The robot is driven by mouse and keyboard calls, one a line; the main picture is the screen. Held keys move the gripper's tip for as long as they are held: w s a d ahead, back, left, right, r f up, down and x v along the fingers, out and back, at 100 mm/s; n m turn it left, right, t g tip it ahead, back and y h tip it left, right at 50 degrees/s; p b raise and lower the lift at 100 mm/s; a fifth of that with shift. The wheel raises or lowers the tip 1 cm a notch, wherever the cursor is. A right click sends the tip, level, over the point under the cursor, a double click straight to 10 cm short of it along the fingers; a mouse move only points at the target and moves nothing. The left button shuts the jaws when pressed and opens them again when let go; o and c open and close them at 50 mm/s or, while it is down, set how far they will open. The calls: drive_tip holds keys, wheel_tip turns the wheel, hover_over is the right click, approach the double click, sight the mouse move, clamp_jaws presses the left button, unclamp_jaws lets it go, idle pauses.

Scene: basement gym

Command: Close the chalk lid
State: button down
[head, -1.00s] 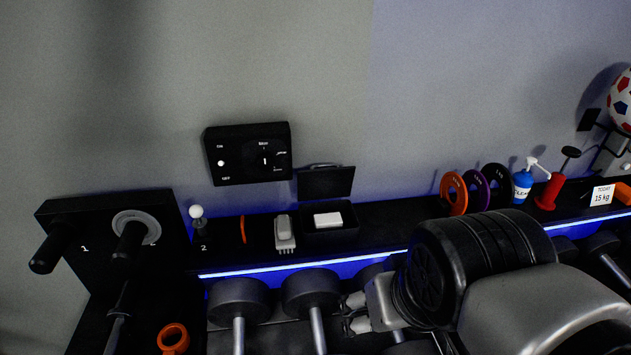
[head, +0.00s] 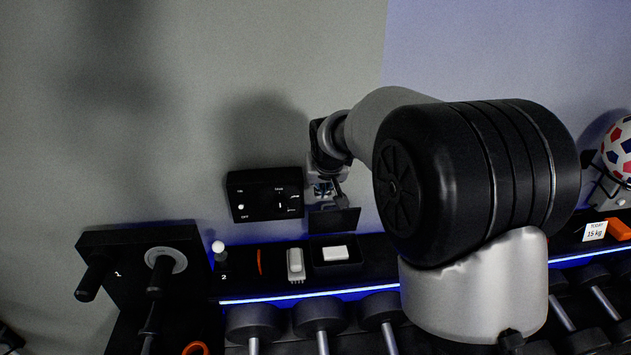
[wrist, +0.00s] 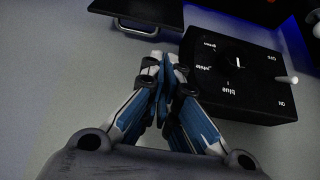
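The black chalk box (head: 318,268) stands on the shelf against the wall with a white chalk block (head: 336,253) inside. Its dark lid (head: 342,220) stands open, upright at the back of the box. My gripper (head: 323,190) is just above the lid's upper edge, close to the wall, and partly hidden by my arm. In the wrist view the lid (wrist: 150,9) shows at the top, with a thin handle (wrist: 138,29) along its edge. My gripper's fingertips (wrist: 164,56) are together and empty, a little short of the handle, with no clear contact.
A black control box (head: 265,194) with a dial and a switch is on the wall just left of my gripper; it also shows in the wrist view (wrist: 240,75). A brush (head: 296,264) lies left of the chalk box. Dumbbells (head: 320,318) sit below the shelf.

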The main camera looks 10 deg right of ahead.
hover_over(319, 221)
drive_tip(key=w, duration=0.1)
wheel_tip(319, 221, down, 8)
drive_tip(key=shift+f, duration=0.1)
drive_tip(key=shift+f+b, duration=0.15)
drive_tip(key=shift+b, duration=0.2)
